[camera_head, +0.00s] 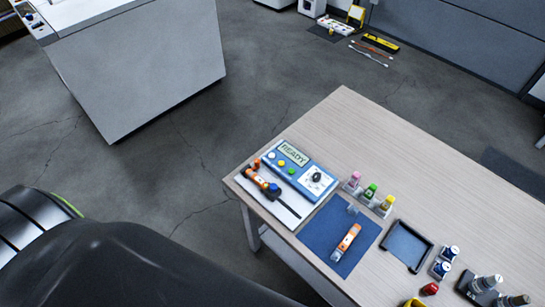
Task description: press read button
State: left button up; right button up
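A blue and white meter (328,188) lies near the left corner of the table. Its display (293,153) reads "READY". Small coloured round buttons (281,163) sit in a row below the display, and a dark dial (317,177) is on the white panel to their right. I cannot read any button labels, so I cannot tell which one is the read button. A dark part of my own arm fills the lower left, well away from the meter. Neither gripper shows in this view.
An orange and black probe (257,178) lies beside the meter on a white tray (290,217). A blue mat (325,222) holds an orange-white sensor (346,242). Small capped vials (369,192), a black tray (390,246) and bottles stand rightward. The table's (355,125) far part is clear.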

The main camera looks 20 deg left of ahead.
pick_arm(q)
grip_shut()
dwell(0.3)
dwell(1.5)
